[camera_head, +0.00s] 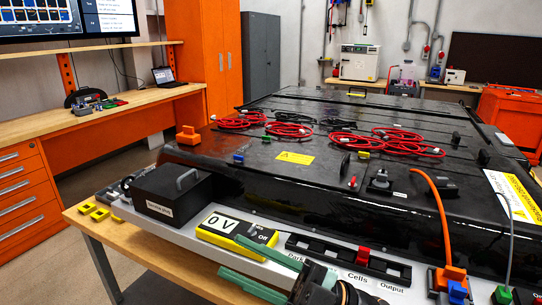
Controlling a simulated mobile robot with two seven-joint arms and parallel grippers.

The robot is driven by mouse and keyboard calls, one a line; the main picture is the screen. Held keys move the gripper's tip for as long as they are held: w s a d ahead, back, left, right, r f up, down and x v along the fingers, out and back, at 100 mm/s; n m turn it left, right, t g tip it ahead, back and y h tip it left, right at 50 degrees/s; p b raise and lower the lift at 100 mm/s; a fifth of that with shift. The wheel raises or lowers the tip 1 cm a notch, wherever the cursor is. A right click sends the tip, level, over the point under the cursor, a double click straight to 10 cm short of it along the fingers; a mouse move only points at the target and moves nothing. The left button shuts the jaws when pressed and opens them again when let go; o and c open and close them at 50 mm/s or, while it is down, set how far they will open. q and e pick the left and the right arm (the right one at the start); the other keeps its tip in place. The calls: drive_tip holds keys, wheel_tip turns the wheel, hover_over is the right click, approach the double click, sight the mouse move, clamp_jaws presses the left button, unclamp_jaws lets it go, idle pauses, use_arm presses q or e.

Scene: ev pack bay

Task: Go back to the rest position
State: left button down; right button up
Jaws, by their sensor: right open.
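My right gripper (230,256) shows at the bottom middle. Its two green fingers point left and are apart, with nothing seen between them. It is in front of the yellow-and-black meter (222,233) reading "0 V" and over the front edge of the bench. Its dark body (318,287) hides part of the bench edge. My left gripper is not in view.
The large black battery pack (265,196) fills the middle, with red cable coils (292,130) on top. A black box (171,193), a dark rack with a red block (363,256) and an orange plug with cable (448,277) line the front. Floor is free at left.

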drive_tip(key=w+d+f+m+t+h, duration=0.2)
drive_tip(key=d+f+m+t+h, duration=0.25)
drive_tip(key=f+m, duration=0.3)
drive_tip(key=w+d+f+m+t+h, duration=0.2)
drive_tip(key=d+f+m+t+h, duration=0.2)
drive_tip(key=f+m+t+h, duration=0.3)
drive_tip(key=w+d+f+m+t+h, duration=0.2)
drive_tip(key=d+f+m+t+h, duration=0.25)
drive_tip(key=f+m, duration=0.35)
drive_tip(key=s+d+f+m+g+h, duration=0.1)
drive_tip(key=s+d+f+g+h, duration=0.2)
drive_tip(key=s+f, duration=0.5)
drive_tip(key=s+d+f+m+g+h, duration=0.1)
drive_tip(key=s+d+f+g, duration=0.3)
drive_tip(key=s+f, duration=0.4)
wheel_tip(320, 180, down, 7)
drive_tip(key=shift+s+r+g+h, duration=0.15)
drive_tip(key=shift+s+g+h, duration=0.05)
drive_tip(key=shift+g+h, duration=0.7)
drive_tip(key=shift+w+a+m, duration=0.1)
drive_tip(key=shift+m, duration=0.15)
